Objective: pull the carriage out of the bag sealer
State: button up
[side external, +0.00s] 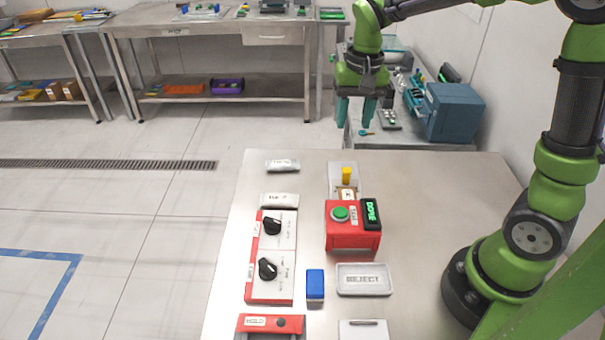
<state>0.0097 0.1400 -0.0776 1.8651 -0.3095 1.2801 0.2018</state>
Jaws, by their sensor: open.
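The bag sealer (352,238) is a red box on the steel table, with a green button on top and a dark display with green lettering that seems to read DONE. What looks like its carriage, a pale plate with an upright yellow handle (346,175), lies at the sealer's far side. A small labelled piece sits between the handle and the red box. How far the carriage sits inside is hidden. My gripper (356,122) is open and empty, its teal fingers pointing down, above and beyond the yellow handle in the picture, apart from it.
A panel with two black knobs (272,256) lies left of the sealer. A blue block (315,284), a REJECT tray (364,292) and a red HOLD box (270,325) are nearer. A pale packet (283,165) lies at the far edge. The table's right side is mostly clear.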

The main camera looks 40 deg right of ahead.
aim_at(346, 170)
jog(key=shift+m+g, duration=0.3)
jog(key=shift+m, duration=0.4)
jog(key=f, duration=1)
jog(key=w+d+f, duration=0.1)
jog(key=f, duration=0.5)
grip_shut()
